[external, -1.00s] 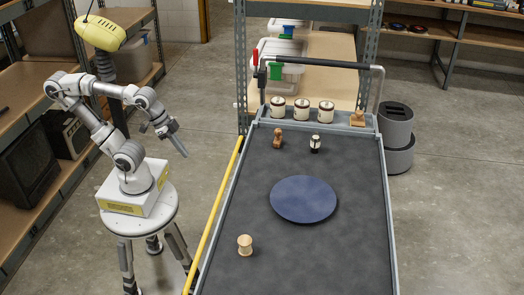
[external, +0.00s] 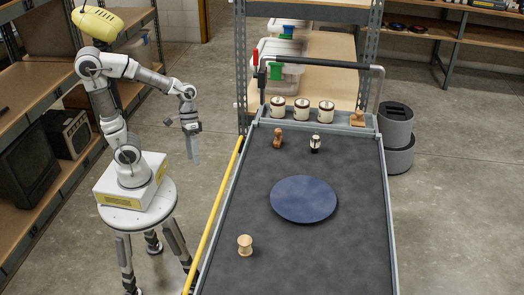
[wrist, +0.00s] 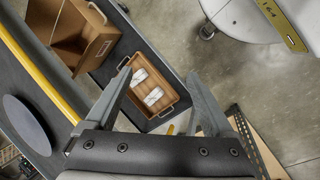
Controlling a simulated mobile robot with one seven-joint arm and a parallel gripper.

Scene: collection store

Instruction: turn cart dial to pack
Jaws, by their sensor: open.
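The cart (external: 350,255) has a dark grey top and stands right of my arm. A flat round blue disc (external: 304,199) lies on its middle; it also shows at the left of the wrist view (wrist: 28,122). I cannot make out a marked dial or the word pack in either view. My gripper (external: 193,158) hangs pointing down, left of the cart's yellow side rail (external: 213,215) and apart from the cart. In the wrist view its two fingers (wrist: 158,82) are spread with nothing held between them.
Three tins (external: 302,109) and a wooden stamp (external: 357,119) stand along the cart's far end. A wooden figure (external: 277,138), a small black-and-white piece (external: 315,143) and a wooden spool (external: 245,245) stand on top. The wrist view shows a wooden tray (wrist: 172,103) holding white items.

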